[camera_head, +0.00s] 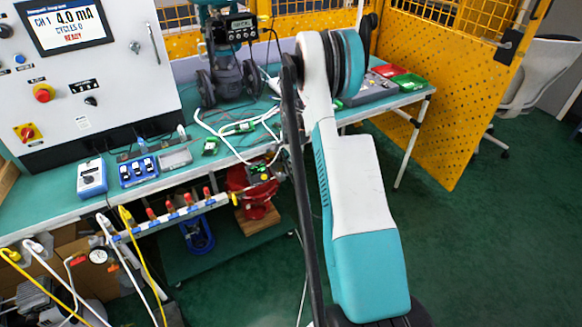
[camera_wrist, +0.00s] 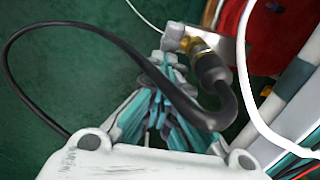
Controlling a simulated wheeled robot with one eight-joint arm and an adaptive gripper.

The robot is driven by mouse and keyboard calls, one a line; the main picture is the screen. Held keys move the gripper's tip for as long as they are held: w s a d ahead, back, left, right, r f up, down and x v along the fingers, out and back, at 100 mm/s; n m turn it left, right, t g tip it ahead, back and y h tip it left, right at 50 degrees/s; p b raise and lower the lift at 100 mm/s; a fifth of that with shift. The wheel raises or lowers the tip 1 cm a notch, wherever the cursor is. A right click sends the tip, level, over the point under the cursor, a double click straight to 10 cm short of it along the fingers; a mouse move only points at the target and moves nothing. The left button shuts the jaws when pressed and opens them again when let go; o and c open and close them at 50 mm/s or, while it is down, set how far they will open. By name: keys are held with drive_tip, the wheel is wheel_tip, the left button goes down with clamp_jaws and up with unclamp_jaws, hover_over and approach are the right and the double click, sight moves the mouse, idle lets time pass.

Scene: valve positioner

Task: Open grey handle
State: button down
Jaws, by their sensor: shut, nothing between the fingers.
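My gripper (camera_wrist: 165,70), with teal and grey fingers, shows in the wrist view. Its fingers are together and hold nothing. Just beyond its tips is a grey metal piece (camera_wrist: 174,38), which may be the grey handle; I cannot tell whether the tips touch it. A brass fitting (camera_wrist: 198,47) with a black hose elbow (camera_wrist: 212,70) sits right of the tips. In the head view a small valve assembly (camera_head: 262,172) sits below the bench edge, by a red body (camera_head: 250,190). I cannot make out a grey handle or my gripper there.
A black cable (camera_wrist: 60,28) loops across the wrist view, in front of the fingers. A white hose (camera_wrist: 245,90) runs on the right. A pipe manifold (camera_head: 180,213) with several red handles hangs under the bench (camera_head: 55,220). Green floor (camera_head: 480,230) is open at right.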

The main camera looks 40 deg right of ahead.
drive_tip(key=shift+d+f+b, duration=0.25)
drive_tip(key=shift+f+b, duration=0.15)
drive_tip(key=shift+f, duration=0.4)
drive_tip(key=shift+d+f+b, duration=0.2)
drive_tip(key=shift+f+b, duration=0.15)
drive_tip(key=shift+f, duration=0.4)
drive_tip(key=shift+r, duration=0.15)
idle(0.7)
drive_tip(key=shift+s+r+p, duration=0.1)
drive_tip(key=shift+r+p, duration=0.2)
drive_tip(key=shift+r, duration=0.4)
